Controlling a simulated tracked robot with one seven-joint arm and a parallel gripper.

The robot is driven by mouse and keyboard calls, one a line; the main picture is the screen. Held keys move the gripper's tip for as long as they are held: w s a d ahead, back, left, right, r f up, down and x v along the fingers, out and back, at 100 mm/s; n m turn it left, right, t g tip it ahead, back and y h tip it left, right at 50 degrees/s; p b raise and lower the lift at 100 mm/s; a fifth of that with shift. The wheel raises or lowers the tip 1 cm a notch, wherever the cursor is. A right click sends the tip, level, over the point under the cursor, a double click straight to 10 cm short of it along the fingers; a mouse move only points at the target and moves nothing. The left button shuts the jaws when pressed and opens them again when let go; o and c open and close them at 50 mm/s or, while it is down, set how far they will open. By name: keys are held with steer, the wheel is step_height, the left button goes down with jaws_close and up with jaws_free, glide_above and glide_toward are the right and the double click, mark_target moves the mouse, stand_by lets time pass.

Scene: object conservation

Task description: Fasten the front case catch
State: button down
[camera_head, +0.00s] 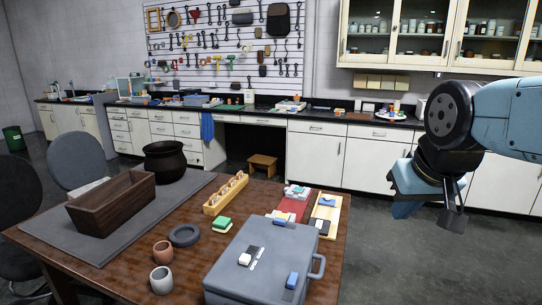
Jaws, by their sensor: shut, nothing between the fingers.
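A grey case (236,272) with a handle (318,267) on its right side stands at the front right of the wooden table. Its lid looks closed.
On the table (185,228) are a wooden trough (113,207), a dark pot (165,161), two small cups (161,280), a dark ring (184,236), a sponge (222,224) and a wooden rack (226,194). A red box (292,206) and a wooden tray (333,209) sit behind the case. Floor right of the table is clear.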

mark_target(292, 278)
steer(key=w+a+f+m+g+y, duration=0.1)
steer(key=w+a+f+m+g, duration=0.1)
steer(key=w+a+f+g, duration=0.55)
steer(key=w+a+f+m+g+y, duration=0.15)
steer(key=w+a+f, duration=0.6)
steer(key=w, duration=0.75)
steer(key=shift+g+h, duration=0.4)
steer(key=shift+h, duration=0.15)
steer(key=x, duration=0.3)
steer(key=d+x, duration=0.1)
steer(key=x, duration=0.7)
steer(key=shift+d+f, duration=0.2)
steer(key=shift+s+a+r, duration=0.1)
steer(key=shift+s+a, duration=0.1)
steer(key=shift+s, duration=0.3)
steer(key=shift+s+a, duration=0.2)
steer(key=shift+s, duration=0.35)
steer(key=shift+s+a, duration=0.3)
steer(key=shift+s, duration=0.4)
steer(key=shift+s+a, duration=0.3)
steer(key=shift+s, duration=0.65)
steer(key=shift+s+a, duration=0.3)
steer(key=shift+s, duration=0.7)
